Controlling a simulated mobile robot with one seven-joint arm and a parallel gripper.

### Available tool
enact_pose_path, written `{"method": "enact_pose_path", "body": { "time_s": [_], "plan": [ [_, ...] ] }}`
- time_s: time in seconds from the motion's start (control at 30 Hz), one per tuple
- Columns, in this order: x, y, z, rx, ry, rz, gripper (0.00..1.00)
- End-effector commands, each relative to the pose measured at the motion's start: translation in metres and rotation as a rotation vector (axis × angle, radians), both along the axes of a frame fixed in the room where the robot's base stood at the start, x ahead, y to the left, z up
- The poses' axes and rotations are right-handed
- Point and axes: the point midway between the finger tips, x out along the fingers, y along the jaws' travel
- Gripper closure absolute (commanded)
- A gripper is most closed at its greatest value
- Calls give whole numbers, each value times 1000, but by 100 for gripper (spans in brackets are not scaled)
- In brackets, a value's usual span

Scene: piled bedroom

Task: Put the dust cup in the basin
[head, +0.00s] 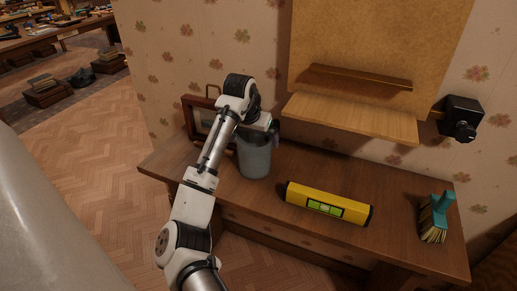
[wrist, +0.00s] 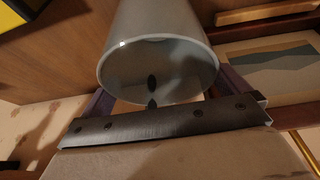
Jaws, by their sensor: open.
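The dust cup (head: 254,160), a grey cylinder that looks translucent, stands upright on the wooden desk (head: 230,198) near its back left. In the wrist view the cup (wrist: 160,65) is large and close, with its round end facing the camera. My gripper (head: 264,124) is at the top of the cup. In the wrist view my open fingers (wrist: 166,98) show on either side of the cup; whether they touch it I cannot tell. My gripper hides part of the cup's top in the head view. I see no basin in either view.
A yellow spirit level (head: 328,204) lies on the desk right of the cup. A teal brush (head: 435,217) is at the right end. A framed picture (head: 200,118) leans behind my arm. A wooden shelf (head: 352,118) juts from the wall above. The desk's front middle is clear.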

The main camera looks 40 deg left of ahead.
Motion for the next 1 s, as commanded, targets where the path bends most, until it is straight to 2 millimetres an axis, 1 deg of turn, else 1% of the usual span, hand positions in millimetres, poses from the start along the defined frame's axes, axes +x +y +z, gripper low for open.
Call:
{"method": "enact_pose_path", "body": {
  "time_s": [0.23,0.27,0.5,0.6,0.63,0.67,0.87,1.0],
  "plan": [
    [1,0,-3,1,0,0,0],
    [1,0,-3,1,0,0,3],
    [1,0,-2,1,0,0,34],
    [1,0,-2,1,0,0,46],
    [1,0,-1,1,-1,0,46],
    [1,0,-1,1,-1,0,52],
    [1,0,-1,1,-1,0,52],
    [1,1,7,2,-2,1,52]
  ]
}}
